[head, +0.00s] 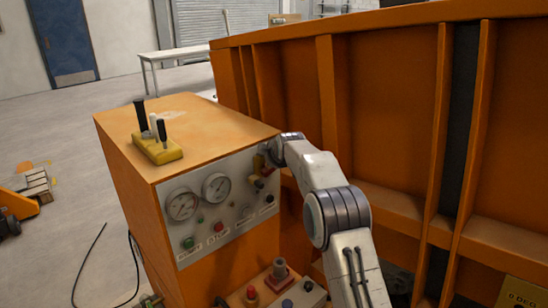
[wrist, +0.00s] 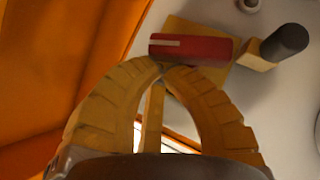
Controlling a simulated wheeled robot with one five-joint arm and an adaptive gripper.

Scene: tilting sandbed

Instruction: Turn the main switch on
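The main switch appears to be the red handle (wrist: 190,48) on a square yellow plate (wrist: 190,27), fixed to the pale control panel; the handle lies sideways in the wrist view. My gripper (wrist: 164,66) has yellow ribbed fingers whose tips meet just below the red handle, so it looks shut. I cannot tell whether the tips touch the handle, and nothing shows gripped between them. In the head view my gripper (head: 262,160) is at the upper right corner of the panel (head: 238,205), and the red handle is hidden there.
A dark knob with a yellow base (wrist: 285,42) sits right of the red handle. The panel carries two round gauges (head: 183,205) and several buttons. A yellow lever box (head: 157,149) stands on the orange cabinet (head: 200,125). The ribbed orange sandbed wall (head: 385,110) rises close on the right.

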